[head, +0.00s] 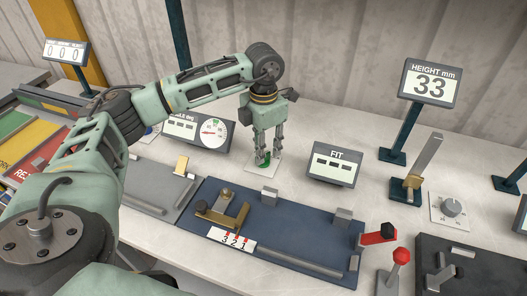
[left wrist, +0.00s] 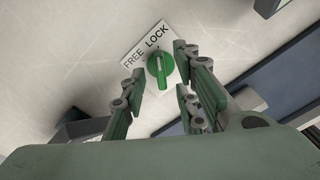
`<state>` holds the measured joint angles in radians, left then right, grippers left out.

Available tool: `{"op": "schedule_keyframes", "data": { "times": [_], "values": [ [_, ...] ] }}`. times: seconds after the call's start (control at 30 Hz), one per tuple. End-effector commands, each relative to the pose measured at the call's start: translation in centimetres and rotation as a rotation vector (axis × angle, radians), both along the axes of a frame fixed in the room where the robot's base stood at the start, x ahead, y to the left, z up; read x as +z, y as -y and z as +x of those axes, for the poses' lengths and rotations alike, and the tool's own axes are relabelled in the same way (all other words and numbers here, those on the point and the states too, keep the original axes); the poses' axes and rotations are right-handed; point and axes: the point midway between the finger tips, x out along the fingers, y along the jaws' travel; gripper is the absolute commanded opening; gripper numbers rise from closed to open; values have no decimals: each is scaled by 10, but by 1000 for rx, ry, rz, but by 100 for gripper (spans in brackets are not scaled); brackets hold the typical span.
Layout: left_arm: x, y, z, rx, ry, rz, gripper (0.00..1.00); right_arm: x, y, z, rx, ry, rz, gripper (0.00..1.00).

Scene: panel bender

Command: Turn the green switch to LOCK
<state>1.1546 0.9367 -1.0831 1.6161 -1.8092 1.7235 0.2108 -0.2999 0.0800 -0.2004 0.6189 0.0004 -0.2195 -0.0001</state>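The green switch (left wrist: 160,68) is a round knob with a raised grip bar, on a white plate (left wrist: 147,47) lettered FREE and LOCK. Its bar runs nearly up and down in the left wrist view; I cannot tell exactly which word it points at. In the head view the switch (head: 264,158) shows low between the fingers of my left gripper (head: 267,152), which points straight down over it. In the left wrist view the fingers of this gripper (left wrist: 163,88) are apart, on either side of the switch, with visible gaps. My right gripper is not in view.
A FIT display (head: 333,164) stands right of the switch, and a dial gauge display (head: 196,130) left of it. A blue bed (head: 290,226) with a brass clamp (head: 222,211) lies in front. A HEIGHT display (head: 430,83) reads 33 further right. The bench behind is mostly clear.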

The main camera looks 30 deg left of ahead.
Motion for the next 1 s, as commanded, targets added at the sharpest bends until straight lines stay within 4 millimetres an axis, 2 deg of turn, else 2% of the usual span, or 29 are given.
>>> {"op": "schedule_keyframes", "data": {
  "times": [0.2, 0.43, 0.6, 1.0],
  "values": [
    [50, 1, 1, 0, 6, -2, 28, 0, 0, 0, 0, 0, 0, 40],
    [86, 0, 1, 1, 2, -1, 28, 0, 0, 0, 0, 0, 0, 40],
    [95, 0, 0, 1, 1, 0, 28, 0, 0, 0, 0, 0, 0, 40],
    [96, 0, 0, 0, 1, 0, 28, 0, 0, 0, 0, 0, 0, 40]
  ]
}}
